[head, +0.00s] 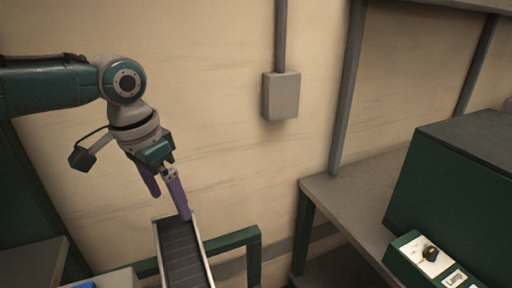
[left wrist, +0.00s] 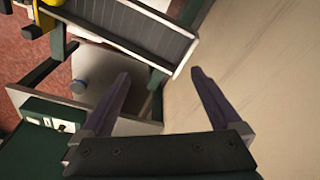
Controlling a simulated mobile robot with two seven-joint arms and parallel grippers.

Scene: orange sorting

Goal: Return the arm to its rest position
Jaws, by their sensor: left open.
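My left gripper (head: 170,206) hangs from the left arm above the far end of a narrow conveyor (head: 182,258) in the head view. Its purple fingers are apart, with nothing between them. In the left wrist view, the open fingers (left wrist: 160,73) frame the pale wall and part of a grey surface, and the conveyor (left wrist: 130,28) runs across the top. I cannot tell the exact gap between the fingertips and the conveyor. No orange can be made out. My right gripper is not in view.
A grey wall box (head: 281,96) and vertical posts are on the back wall. A grey bench (head: 350,195) and a large green cabinet (head: 465,175) with a switch panel (head: 428,256) stand at right. A yellow object (left wrist: 45,16) shows in the left wrist view. The air right of the gripper is clear.

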